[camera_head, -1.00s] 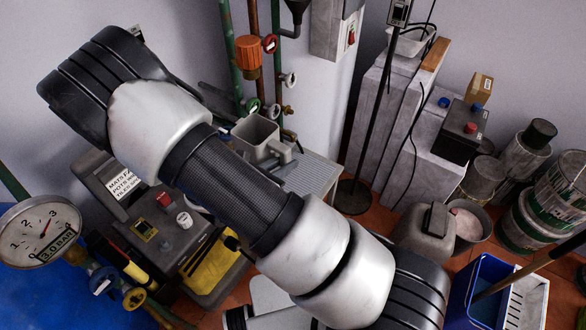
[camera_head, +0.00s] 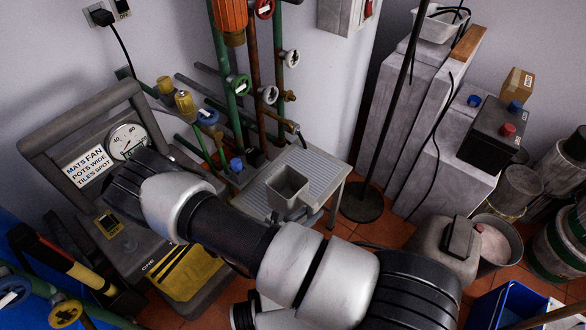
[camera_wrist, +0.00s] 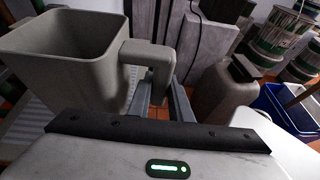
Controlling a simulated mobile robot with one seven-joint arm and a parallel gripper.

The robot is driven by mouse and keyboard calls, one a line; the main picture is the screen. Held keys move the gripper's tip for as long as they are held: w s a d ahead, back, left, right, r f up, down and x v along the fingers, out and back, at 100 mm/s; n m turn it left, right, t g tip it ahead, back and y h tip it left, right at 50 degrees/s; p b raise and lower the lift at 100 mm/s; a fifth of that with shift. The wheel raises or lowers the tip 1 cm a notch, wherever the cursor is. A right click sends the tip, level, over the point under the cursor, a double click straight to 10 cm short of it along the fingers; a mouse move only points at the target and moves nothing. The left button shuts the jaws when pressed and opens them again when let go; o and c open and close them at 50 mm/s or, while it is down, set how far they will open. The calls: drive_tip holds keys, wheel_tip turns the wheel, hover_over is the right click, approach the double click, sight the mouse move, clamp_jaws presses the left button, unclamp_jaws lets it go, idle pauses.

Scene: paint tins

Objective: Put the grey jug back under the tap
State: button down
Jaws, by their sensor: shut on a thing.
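The grey jug (camera_head: 287,186) is a square, open-topped pot that looks upright and empty. In the head view it overlaps the front of a light grey ribbed stand (camera_head: 322,167); I cannot tell whether it touches it. A small pipe end that looks like the tap (camera_head: 291,125) is behind and above the jug. My gripper (camera_head: 311,214) is to the right of the jug, partly hidden by my arm. In the wrist view the jug (camera_wrist: 65,60) fills the left, and my gripper (camera_wrist: 160,95) is shut on its handle (camera_wrist: 150,58).
Green and brown pipes with valves (camera_head: 238,84) rise behind the stand. A round black pole base (camera_head: 362,203) is to its right. A grey cart with a sign (camera_head: 87,165) is at left. A grey canister (camera_head: 445,247) and a blue bucket (camera_head: 497,305) are at right.

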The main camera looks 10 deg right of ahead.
drive_tip(key=w+d+b, duration=0.1)
drive_tip(key=w, duration=0.4)
drive_tip(key=w+d, duration=0.1)
drive_tip(key=w, duration=0.4)
drive_tip(key=w+d+b, duration=0.1)
drive_tip(key=w+d, duration=0.1)
drive_tip(key=w, duration=0.3)
drive_tip(key=shift+w+d+b, duration=0.1)
drive_tip(key=shift+b, duration=0.25)
drive_tip(key=shift+w+d+b, duration=0.2)
drive_tip(key=shift+w, duration=0.35)
drive_tip(key=shift+w+d+b, duration=0.15)
drive_tip(key=shift+w+b, duration=0.05)
drive_tip(key=shift+w, duration=0.35)
wheel_tip(320, 180, down, 3)
drive_tip(key=shift+r+b, duration=0.15)
drive_tip(key=shift+b, duration=0.25)
drive_tip(key=shift+f, duration=0.3)
drive_tip(key=c, duration=1.6)
unclamp_jaws()
drive_tip(key=shift+f, duration=0.15)
